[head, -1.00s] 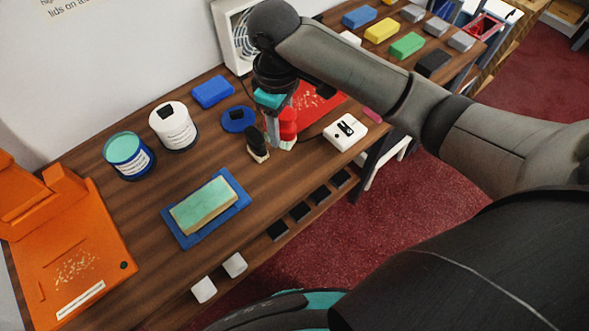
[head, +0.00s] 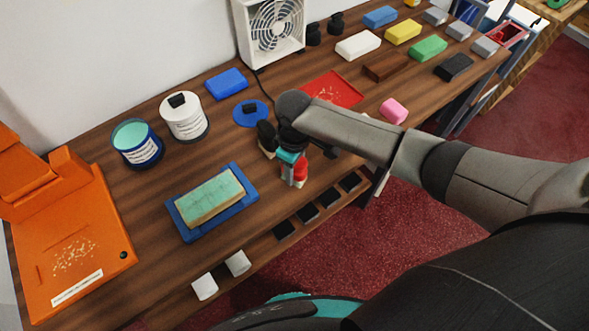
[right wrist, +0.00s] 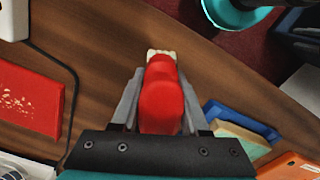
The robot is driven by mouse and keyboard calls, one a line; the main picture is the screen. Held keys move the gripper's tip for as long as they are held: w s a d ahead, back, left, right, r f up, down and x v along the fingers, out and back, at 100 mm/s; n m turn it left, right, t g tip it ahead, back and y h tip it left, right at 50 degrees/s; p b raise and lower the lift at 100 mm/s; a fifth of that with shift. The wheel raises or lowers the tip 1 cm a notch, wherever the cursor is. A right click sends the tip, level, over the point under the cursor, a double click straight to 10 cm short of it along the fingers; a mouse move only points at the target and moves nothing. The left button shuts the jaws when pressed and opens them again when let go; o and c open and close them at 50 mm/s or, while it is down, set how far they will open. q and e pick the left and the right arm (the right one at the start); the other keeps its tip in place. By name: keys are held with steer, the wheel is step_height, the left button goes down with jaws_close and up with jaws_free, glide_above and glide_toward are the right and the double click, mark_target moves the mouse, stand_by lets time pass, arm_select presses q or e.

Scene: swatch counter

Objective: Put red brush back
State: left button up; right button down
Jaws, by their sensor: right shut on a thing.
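The red brush (right wrist: 160,95) is held in my right gripper (right wrist: 160,100), its rounded red handle between the two fingers and its pale bristle end pointing away from the palm. In the head view the red brush (head: 301,170) shows partly below my right gripper (head: 294,172), over the front part of the wooden counter. Its bristles are mostly hidden there, and I cannot tell whether they touch the wood. A black-handled brush (head: 265,132) stands just behind, partly covered by my wrist. My left gripper is out of view.
A red plate with pale specks (head: 338,88) lies behind my arm. A blue tray (head: 180,220) with a teal-topped block (head: 212,196) lies to the left. The counter's front edge is close.

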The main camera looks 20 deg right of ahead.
steer(key=shift+f, duration=0.15)
steer(key=shift+c, duration=2.1)
jaws_free()
step_height(320, 180, up, 12)
steer(key=shift+r+p, duration=0.1)
steer(key=shift+p, duration=1.15)
